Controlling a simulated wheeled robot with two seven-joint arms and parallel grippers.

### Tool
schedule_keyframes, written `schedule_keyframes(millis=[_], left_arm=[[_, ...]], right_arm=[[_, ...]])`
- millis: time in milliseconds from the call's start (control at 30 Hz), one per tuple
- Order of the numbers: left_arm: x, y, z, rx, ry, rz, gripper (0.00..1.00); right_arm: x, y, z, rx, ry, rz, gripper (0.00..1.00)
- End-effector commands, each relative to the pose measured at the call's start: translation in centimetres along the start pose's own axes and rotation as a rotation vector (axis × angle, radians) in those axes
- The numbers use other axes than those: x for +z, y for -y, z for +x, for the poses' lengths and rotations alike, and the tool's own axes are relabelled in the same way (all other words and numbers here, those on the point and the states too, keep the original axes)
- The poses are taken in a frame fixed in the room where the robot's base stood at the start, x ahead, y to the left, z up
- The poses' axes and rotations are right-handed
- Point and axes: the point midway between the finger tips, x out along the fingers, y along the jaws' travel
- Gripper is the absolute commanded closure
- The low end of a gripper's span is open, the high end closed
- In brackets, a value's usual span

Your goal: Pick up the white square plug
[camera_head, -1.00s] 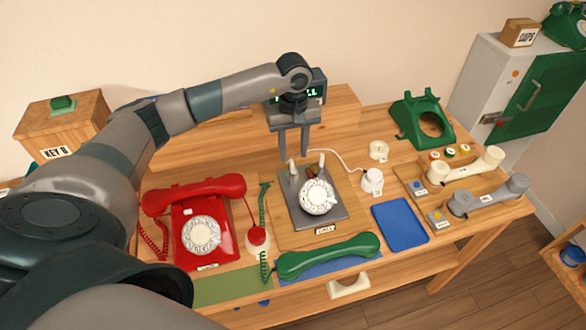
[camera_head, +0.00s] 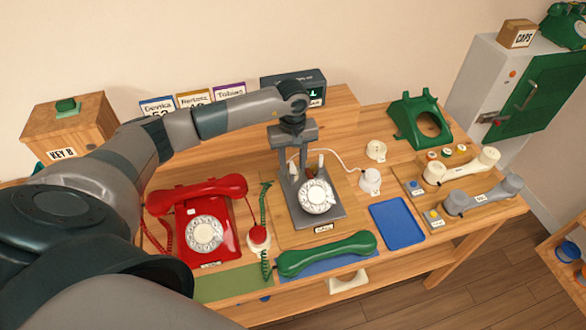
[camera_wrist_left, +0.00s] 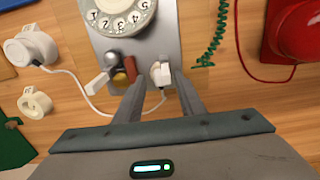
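A white, blocky plug (camera_head: 293,168) stands at the back left of the grey dial base (camera_head: 301,217). In the left wrist view this plug (camera_wrist_left: 160,73) sits between my fingers, with a white cord near it. A second white plug (camera_head: 320,161) stands to its right; in the wrist view it (camera_wrist_left: 98,82) leans outside my left-hand finger. My left gripper (camera_head: 294,178) is open, pointing down, with one finger on each side of the first plug. I cannot tell whether the fingers touch it. My right gripper is not in view.
A red dial phone (camera_head: 204,234) stands to the left and a green handset (camera_head: 326,254) lies in front. A white cord runs right to a white round socket (camera_head: 370,182). A blue tray (camera_head: 397,223) is bare. A dark display box (camera_head: 293,82) stands behind the gripper.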

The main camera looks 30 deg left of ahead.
Motion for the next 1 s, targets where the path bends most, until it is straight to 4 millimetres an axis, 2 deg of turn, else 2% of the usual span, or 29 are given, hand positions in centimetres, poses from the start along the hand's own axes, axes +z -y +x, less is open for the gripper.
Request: schedule_keyframes(millis=[267,400,433,800,1000], left_arm=[[0.0,0.0,0.0,0.000,0.000,0.000,0.64],[0.0,0.0,0.0,0.000,0.000,0.000,0.95],[0.0,0.0,0.0,0.000,0.000,0.000,1.00],[-0.1,0.0,-0.2,0.000,-0.001,-0.001,1.00],[-0.1,0.0,-1.6,0.002,-0.003,-0.001,1.00]], right_arm=[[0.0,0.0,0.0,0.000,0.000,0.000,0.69],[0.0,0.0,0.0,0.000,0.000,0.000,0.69],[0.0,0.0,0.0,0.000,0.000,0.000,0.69],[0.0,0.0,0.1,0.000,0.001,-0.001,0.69],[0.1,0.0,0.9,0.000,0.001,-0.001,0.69]])
